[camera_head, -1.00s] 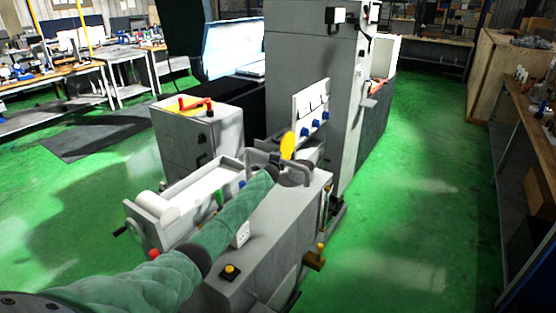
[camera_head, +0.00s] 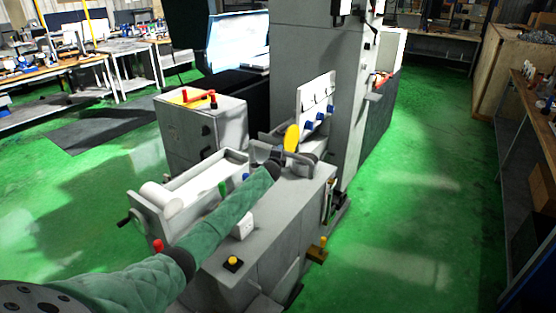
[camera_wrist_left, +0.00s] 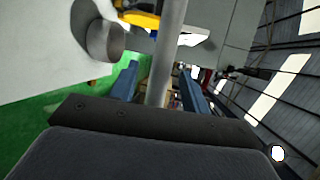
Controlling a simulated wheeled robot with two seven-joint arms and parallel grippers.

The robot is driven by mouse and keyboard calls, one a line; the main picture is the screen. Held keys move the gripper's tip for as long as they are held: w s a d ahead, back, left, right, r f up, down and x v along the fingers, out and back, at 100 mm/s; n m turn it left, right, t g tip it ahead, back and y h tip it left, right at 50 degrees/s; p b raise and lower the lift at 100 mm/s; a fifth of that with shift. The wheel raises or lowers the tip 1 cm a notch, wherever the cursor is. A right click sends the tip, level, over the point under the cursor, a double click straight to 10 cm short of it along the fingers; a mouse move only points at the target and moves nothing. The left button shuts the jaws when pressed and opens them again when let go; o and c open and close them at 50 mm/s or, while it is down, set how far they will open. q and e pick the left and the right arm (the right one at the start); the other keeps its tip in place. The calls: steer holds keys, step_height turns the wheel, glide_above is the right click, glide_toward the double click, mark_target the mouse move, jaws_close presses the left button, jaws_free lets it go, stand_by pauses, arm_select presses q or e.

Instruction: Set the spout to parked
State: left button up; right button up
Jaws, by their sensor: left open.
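A grey rod (camera_wrist_left: 168,50), which looks like part of the spout, runs between the two blue fingers of my left gripper (camera_wrist_left: 159,70) in the left wrist view. The fingers are open, with a gap on each side of the rod. In the head view, my left gripper (camera_head: 267,155) is at the grinder's wheel head, just left of a yellow oval part (camera_head: 291,138). Yellow also shows at the top of the wrist view (camera_wrist_left: 142,19). My gripper and arm hide much of the spout in the head view. My right gripper is out of view.
A white trough (camera_head: 205,182) is on the left. A panel with blue knobs (camera_head: 317,105) stands close behind the gripper. Green floor at the right is clear.

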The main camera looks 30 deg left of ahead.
arm_select(q)
steer(key=shift+b+v, duration=0.4)
steer(key=shift+v, duration=1.3)
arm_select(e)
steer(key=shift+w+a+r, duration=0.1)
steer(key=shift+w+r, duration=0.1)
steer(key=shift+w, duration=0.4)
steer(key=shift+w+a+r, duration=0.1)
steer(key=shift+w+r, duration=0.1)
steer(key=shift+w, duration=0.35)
